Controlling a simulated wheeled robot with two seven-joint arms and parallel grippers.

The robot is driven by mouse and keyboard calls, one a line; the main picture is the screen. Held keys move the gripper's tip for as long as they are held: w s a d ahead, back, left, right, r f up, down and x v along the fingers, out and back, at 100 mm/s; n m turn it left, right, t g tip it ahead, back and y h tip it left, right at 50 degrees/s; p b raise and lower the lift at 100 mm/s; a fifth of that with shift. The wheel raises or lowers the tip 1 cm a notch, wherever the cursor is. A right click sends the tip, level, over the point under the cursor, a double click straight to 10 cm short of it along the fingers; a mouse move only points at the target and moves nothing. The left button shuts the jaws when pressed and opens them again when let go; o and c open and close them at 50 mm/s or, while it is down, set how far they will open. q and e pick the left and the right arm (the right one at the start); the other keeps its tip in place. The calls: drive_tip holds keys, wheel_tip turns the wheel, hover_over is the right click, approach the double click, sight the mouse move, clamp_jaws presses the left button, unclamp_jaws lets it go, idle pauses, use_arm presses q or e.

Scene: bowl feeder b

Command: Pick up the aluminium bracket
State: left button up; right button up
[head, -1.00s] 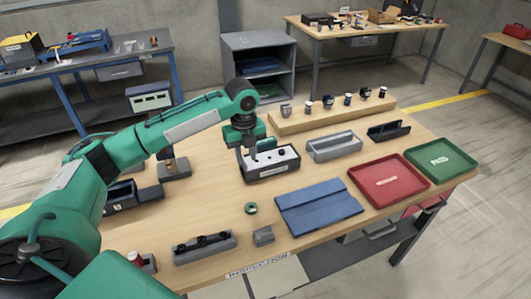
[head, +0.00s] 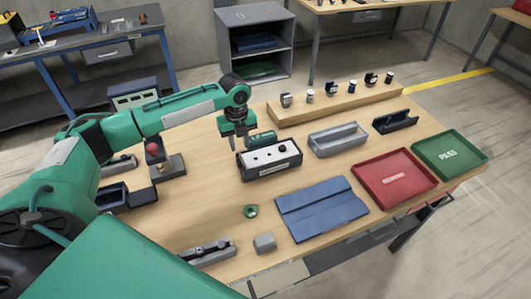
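A small grey metallic piece (head: 286,100) stands at the left end of the wooden riser; it may be the aluminium bracket, but it is too small to tell. My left gripper (head: 238,146) points down by the left rear of a dark box with a white holed top (head: 268,163), well left of and nearer than that piece. Its fingers are small and partly dark, and I cannot tell whether they are open. A green rounded piece (head: 262,138) shows behind the box, right of the fingers. My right gripper is not in view.
The wooden riser (head: 340,108) holds several small parts. A grey open bin (head: 338,143), a dark holder (head: 394,122), a red tray (head: 394,190), a green PASS tray (head: 462,161) and a blue mat (head: 320,207) lie to the right. A grey block (head: 264,242) stands in front.

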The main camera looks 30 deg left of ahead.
sight(247, 159)
use_arm(q)
drive_tip(key=shift+f, duration=0.3)
drive_tip(key=shift+d+f+p, duration=0.15)
drive_tip(key=shift+f+p, duration=0.5)
drive_tip(key=shift+p, duration=0.1)
wheel_tip(247, 159, down, 3)
drive_tip(key=shift+w+f+p, duration=0.15)
drive_tip(key=shift+p, duration=0.45)
drive_tip(key=shift+f, duration=0.25)
clamp_jaws()
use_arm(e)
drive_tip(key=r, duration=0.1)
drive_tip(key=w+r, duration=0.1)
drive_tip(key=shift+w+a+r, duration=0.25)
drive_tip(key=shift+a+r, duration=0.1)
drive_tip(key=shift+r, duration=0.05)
